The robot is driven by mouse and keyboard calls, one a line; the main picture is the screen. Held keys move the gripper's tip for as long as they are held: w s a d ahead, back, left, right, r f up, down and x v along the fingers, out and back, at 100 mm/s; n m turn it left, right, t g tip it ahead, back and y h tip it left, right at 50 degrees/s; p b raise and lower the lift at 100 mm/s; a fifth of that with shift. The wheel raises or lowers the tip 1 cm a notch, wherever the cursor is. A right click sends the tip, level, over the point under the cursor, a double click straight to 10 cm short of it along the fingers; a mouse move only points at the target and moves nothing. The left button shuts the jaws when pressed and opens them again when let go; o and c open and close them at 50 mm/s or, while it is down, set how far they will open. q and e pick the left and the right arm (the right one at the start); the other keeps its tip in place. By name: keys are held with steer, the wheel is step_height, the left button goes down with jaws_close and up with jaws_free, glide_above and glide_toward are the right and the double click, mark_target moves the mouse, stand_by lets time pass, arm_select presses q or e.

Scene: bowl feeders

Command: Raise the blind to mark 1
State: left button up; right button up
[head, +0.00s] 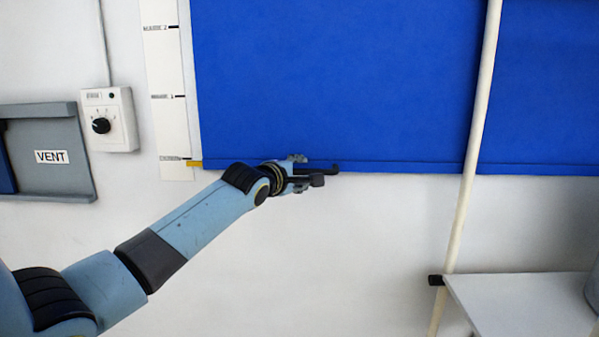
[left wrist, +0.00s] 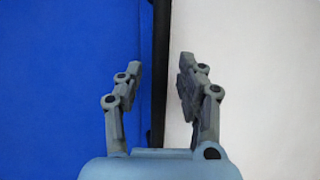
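A blue blind (head: 330,80) hangs on the wall, its bottom hem level. A yellow pointer (head: 195,164) at its lower left sits by the lowest mark of the white scale (head: 162,130), below mark 1 and mark 2. My left gripper (head: 327,175) is at the blind's bottom edge. In the left wrist view, its fingers (left wrist: 160,65) are open, one over the blue cloth (left wrist: 60,90) and one over the pale wall. A dark bar (left wrist: 160,40) runs between them along the blind's edge, with gaps visible on both sides. My right gripper is not in view.
A cream pole (head: 470,170) slants down in front of the blind at the right. A light table (head: 520,300) is at the lower right. A control box with a knob (head: 108,120) and a grey VENT panel (head: 50,175) are on the left wall.

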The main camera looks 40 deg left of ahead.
arm_select(q)
steer(key=shift+w, duration=0.1)
jaws_close()
stand_by(0.5)
